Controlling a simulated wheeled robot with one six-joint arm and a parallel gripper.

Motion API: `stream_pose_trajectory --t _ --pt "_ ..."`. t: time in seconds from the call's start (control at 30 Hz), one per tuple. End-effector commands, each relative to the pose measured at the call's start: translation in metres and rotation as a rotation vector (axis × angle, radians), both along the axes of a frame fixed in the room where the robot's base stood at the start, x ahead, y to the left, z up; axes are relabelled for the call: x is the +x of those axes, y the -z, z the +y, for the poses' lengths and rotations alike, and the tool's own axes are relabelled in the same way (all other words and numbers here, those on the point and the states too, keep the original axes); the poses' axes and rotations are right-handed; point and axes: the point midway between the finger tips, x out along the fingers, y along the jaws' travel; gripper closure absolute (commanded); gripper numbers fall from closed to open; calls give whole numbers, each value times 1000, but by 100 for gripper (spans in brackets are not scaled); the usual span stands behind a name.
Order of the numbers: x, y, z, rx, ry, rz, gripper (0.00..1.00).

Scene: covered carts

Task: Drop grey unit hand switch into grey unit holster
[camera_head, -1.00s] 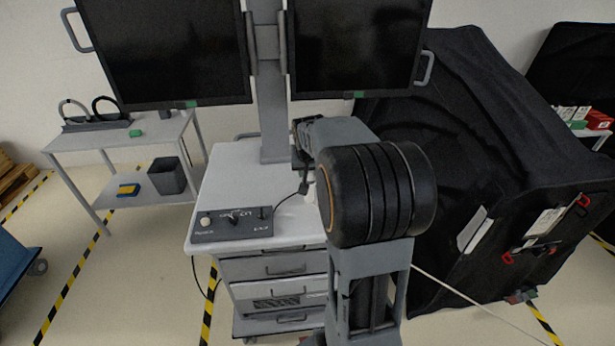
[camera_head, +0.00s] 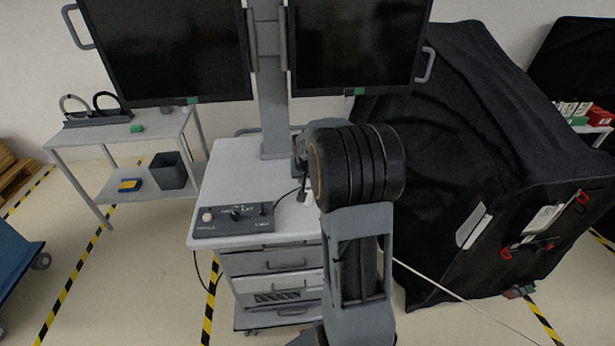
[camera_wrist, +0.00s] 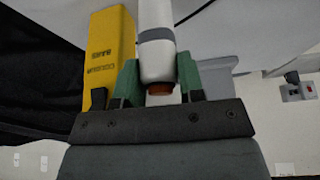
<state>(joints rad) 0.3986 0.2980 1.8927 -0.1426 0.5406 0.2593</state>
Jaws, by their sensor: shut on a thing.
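In the wrist view my gripper (camera_wrist: 159,82) has its green-padded fingers closed on a white cylindrical handle with a grey band and an orange-red end, which I take for the hand switch (camera_wrist: 156,28). A yellow box with dark lettering (camera_wrist: 108,60) stands just left of the fingers, seemingly close to the left one; I cannot tell whether it is the holster. In the head view the grey control unit (camera_head: 233,220) with knobs sits on the front left of the white cart top (camera_head: 232,165). A dark cable runs from it toward my arm.
Two monitors on a grey column (camera_head: 272,110) rise behind the cart. A black-covered cart (camera_head: 455,130) stands close on the right. A side table (camera_head: 85,146) with a bin (camera_head: 168,172) is at the left. Floor is open between table and cart.

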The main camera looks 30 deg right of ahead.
Motion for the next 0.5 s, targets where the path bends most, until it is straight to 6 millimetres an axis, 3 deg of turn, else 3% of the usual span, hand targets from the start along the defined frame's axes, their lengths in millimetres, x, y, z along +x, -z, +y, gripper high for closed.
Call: stream_pose_trajectory --t 0.1,0.13,0.37,0.5 --pt "0 4 0 -1 0 -1 100" --pt "0 3 0 0 0 0 62" --pt "0 2 0 0 0 0 40" --pt "0 2 0 0 0 0 38"
